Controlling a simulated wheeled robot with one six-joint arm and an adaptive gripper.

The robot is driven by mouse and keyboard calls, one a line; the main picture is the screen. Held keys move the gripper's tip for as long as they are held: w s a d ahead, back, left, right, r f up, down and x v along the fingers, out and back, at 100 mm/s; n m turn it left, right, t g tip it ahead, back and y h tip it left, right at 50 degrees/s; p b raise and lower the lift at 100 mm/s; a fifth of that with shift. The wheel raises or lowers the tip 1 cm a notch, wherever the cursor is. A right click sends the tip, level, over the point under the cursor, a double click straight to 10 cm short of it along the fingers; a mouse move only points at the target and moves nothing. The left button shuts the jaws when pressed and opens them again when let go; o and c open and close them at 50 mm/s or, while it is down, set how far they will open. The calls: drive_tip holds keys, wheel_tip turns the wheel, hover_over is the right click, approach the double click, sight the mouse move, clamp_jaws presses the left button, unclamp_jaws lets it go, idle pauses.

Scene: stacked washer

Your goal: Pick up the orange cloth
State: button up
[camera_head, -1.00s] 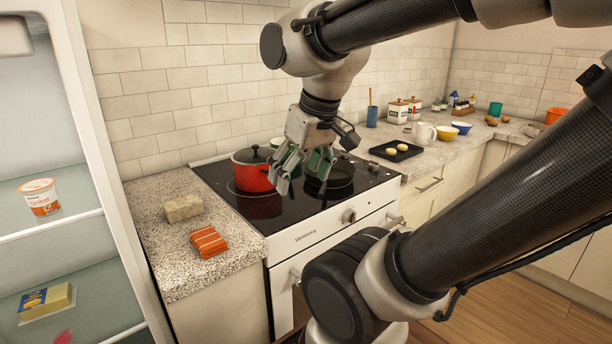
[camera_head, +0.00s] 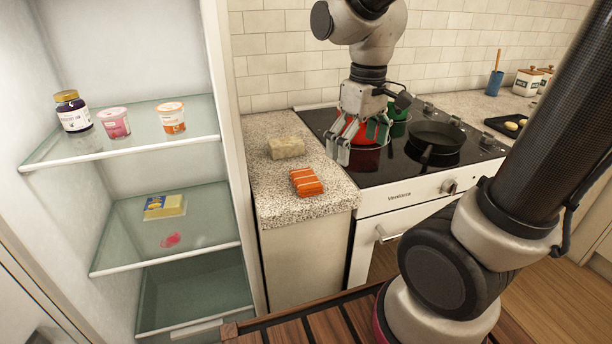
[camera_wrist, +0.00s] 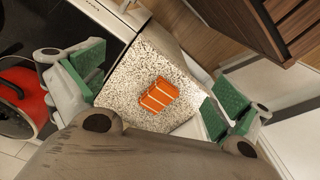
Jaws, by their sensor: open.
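The orange cloth (camera_head: 306,181) is folded, with pale stripes, and lies flat on the speckled counter (camera_head: 280,205) between the fridge and the stove. In the wrist view the cloth (camera_wrist: 159,95) lies on the counter below, between my spread fingers. My gripper (camera_head: 358,142) is open and empty. In the head view it hangs over the left part of the stove, in front of the red pot, to the right of the cloth and apart from it. Its green-padded fingers show on both sides of the wrist view (camera_wrist: 158,95).
A beige sponge-like block (camera_head: 286,147) lies behind the cloth. The red pot (camera_wrist: 22,100) and a black pan (camera_head: 437,138) stand on the stove (camera_head: 400,185). The open fridge (camera_head: 130,150) with jars and tubs borders the counter on the left.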

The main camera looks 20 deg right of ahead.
sight(306, 177)
drive_tip(key=w+a+f+n, duration=0.1)
drive_tip(key=w+a+n, duration=0.1)
drive_tip(key=w+a+f+n, duration=0.2)
drive_tip(key=w+a+f+n+g, duration=0.1)
drive_tip(key=w+a+n, duration=0.1)
drive_tip(key=w, duration=0.1)
drive_tip(key=shift+a+f+n, duration=0.1)
drive_tip(key=shift+f+n, duration=0.25)
drive_tip(key=shift+n, duration=0.05)
drive_tip(key=w+n, duration=0.1)
drive_tip(key=w+a+n, duration=0.1)
drive_tip(key=w+n, duration=0.1)
drive_tip(key=shift+a+r, duration=0.1)
drive_tip(key=shift+a, duration=0.05)
drive_tip(key=shift+w+a+r+n+t, duration=0.1)
drive_tip(key=shift+w+r+n+t, duration=0.2)
drive_tip(key=shift+n, duration=0.7)
drive_tip(key=shift+w+f+n, duration=0.1)
drive_tip(key=shift+n, duration=0.3)
drive_tip(key=shift+f+n, duration=0.1)
drive_tip(key=shift+n, duration=0.2)
drive_tip(key=shift+f, duration=0.4)
drive_tip(key=f, duration=0.6)
drive_tip(key=shift+s+f, duration=0.2)
drive_tip(key=shift+f, duration=0.2)
